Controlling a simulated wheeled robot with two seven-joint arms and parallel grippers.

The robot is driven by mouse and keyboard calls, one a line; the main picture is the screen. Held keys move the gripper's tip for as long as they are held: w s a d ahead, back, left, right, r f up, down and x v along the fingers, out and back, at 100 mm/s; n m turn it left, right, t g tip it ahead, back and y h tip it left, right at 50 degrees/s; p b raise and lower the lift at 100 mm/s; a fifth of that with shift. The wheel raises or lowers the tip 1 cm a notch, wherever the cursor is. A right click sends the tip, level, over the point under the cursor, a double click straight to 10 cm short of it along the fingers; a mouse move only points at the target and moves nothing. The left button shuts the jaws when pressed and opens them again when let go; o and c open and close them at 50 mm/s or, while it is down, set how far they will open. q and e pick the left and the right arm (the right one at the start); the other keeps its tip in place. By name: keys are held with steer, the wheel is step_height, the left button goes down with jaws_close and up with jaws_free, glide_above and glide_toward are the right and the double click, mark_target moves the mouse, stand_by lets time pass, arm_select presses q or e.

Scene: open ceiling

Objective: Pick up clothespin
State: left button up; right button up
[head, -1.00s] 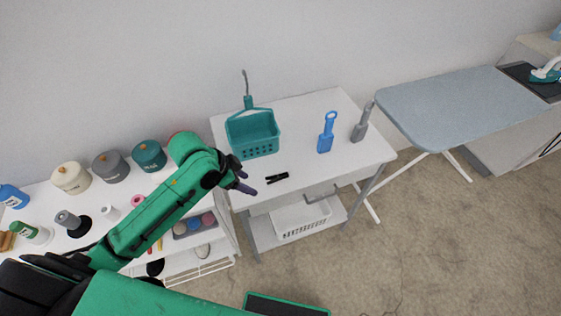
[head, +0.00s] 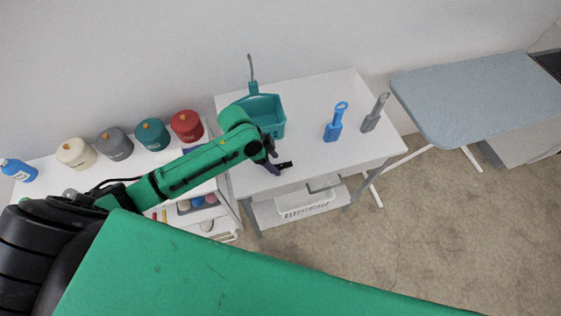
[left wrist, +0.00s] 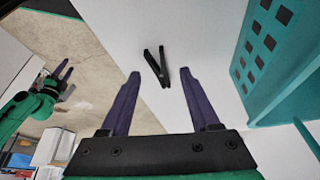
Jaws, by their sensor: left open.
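The black clothespin (head: 285,165) lies on the white table (head: 310,90) near its front left edge. In the left wrist view the clothespin (left wrist: 156,66) shows as a narrow V, just beyond and between the open fingertips. My left gripper (head: 275,165) is beside the clothespin in the head view and partly covers it. Its two purple fingers (left wrist: 160,74) are apart and empty in the left wrist view. My right gripper (left wrist: 64,72) shows small at the left of the left wrist view, over the floor, and its jaw opening is unclear.
A teal basket (head: 271,112) stands just behind my left gripper. A blue tool (head: 335,123) and a grey one (head: 374,113) stand to the right. A shelf with several lidded jars is left, an ironing board (head: 480,95) right. The table's middle is clear.

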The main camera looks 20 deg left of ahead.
arm_select(q)
steer(key=shift+x, duration=0.75)
jaws_close()
step_height(320, 180, up, 20)
steer(key=b, duration=0.1)
